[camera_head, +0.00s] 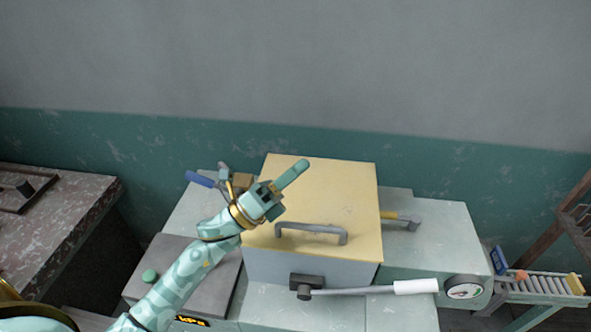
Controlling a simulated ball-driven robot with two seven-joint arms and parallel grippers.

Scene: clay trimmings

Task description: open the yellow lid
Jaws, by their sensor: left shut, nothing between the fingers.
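The yellow lid (345,193) lies flat and closed on a pale grey box (310,271) in the middle of the bench. A grey bar handle (312,230) runs along the lid's front part. My left gripper (293,174) is over the lid's left half, behind and to the left of the handle. Its fingers are together and hold nothing. I cannot tell whether it touches the lid. The gripper hides part of the lid's left edge. My right gripper does not show.
A lever with a white grip (415,286) sticks out to the right at the box's front, near a round gauge (464,289). A blue-handled tool (200,179) lies at the back left, and a yellow-handled hammer (402,219) at the right. A rack (540,285) stands far right.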

